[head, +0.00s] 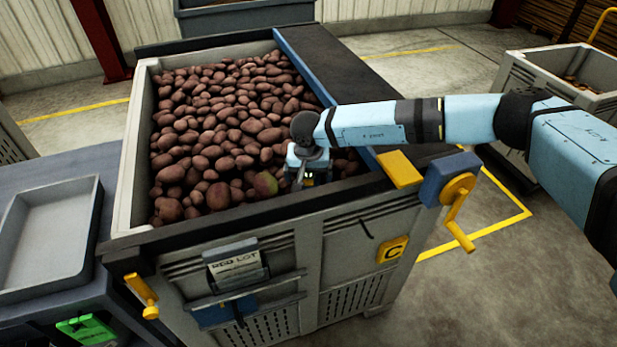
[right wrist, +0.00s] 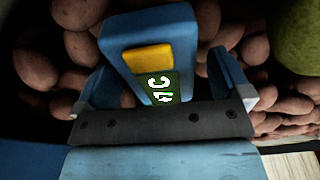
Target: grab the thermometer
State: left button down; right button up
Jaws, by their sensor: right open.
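The thermometer (right wrist: 150,30) is a blue block with a yellow button and a small green display. In the right wrist view it stands among the potatoes, between the two fingers of my right gripper (right wrist: 163,70). The fingers are open, with visible gaps on both sides of it. Its lower end is hidden behind the gripper's palm. In the head view my right gripper (head: 303,180) points down into the near right part of the potato crate (head: 143,150), and the thermometer is mostly hidden there. My left gripper is out of view.
A black ledge with a blue edge (head: 302,65) runs along the crate's right side. A yellow crank (head: 458,205) sticks out front right. A grey tray (head: 50,235) stands left.

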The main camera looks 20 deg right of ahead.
jog(key=c, duration=1.1)
jog(key=shift+c, duration=0.2)
jog(key=shift+r, duration=0.2)
